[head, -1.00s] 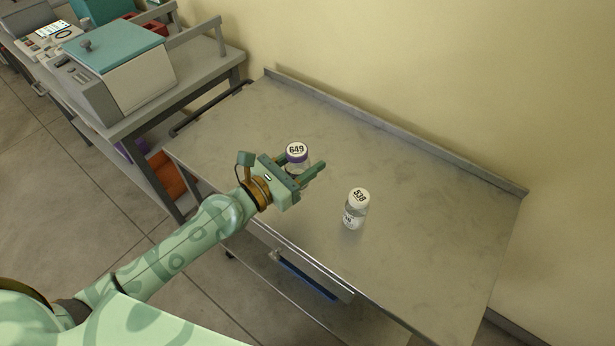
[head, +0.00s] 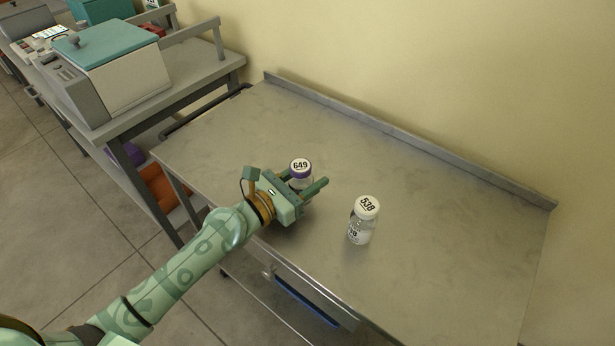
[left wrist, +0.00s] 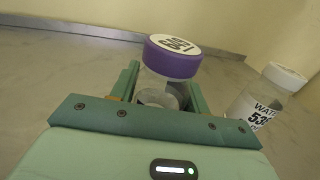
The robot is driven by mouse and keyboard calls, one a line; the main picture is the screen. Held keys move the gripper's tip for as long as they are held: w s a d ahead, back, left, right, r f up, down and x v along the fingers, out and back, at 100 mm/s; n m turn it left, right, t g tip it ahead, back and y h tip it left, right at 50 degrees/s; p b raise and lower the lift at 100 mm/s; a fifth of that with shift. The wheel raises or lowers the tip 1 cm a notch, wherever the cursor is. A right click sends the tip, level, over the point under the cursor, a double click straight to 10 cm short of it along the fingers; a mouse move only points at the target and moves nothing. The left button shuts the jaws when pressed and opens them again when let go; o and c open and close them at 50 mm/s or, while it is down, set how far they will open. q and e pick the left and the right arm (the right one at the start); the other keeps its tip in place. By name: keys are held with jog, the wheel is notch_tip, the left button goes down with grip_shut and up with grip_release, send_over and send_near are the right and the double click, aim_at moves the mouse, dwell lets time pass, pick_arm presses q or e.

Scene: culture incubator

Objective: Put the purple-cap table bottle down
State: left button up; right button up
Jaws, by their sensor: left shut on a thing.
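The purple-cap bottle (head: 300,168) is clear, with a white lid top marked 649. It is upright between the fingers of my left gripper (head: 308,185), which is shut on it, over the near left part of the steel table (head: 420,190). In the left wrist view the purple-cap bottle (left wrist: 172,58) stands between the two green fingers. Its lower part is hidden by the gripper, so I cannot tell whether its base touches the table. My right gripper is not in view.
A white-cap bottle (head: 362,220) marked 538 stands on the table to the right of the gripper; it also shows in the left wrist view (left wrist: 262,100). A raised edge (head: 400,135) runs along the wall. A bench with a teal-lidded machine (head: 105,70) is at left. The table's far right is clear.

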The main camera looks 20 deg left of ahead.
pick_arm(q)
jog(key=o, duration=0.6)
jog(key=shift+f, duration=0.25)
jog(key=o, duration=0.4)
jog(key=shift+o, duration=0.2)
jog(key=shift+r, duration=0.1)
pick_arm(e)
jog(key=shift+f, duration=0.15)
pick_arm(q)
jog(key=shift+r, duration=0.25)
jog(key=b+v, duration=0.1)
jog(key=v, duration=0.6)
jog(key=b+v, duration=0.1)
jog(key=v, duration=0.3)
jog(key=shift+f+b, duration=0.3)
jog(key=shift+s+a+r, duration=0.25)
jog(key=shift+s+a, duration=0.05)
jog(key=shift+s, duration=0.1)
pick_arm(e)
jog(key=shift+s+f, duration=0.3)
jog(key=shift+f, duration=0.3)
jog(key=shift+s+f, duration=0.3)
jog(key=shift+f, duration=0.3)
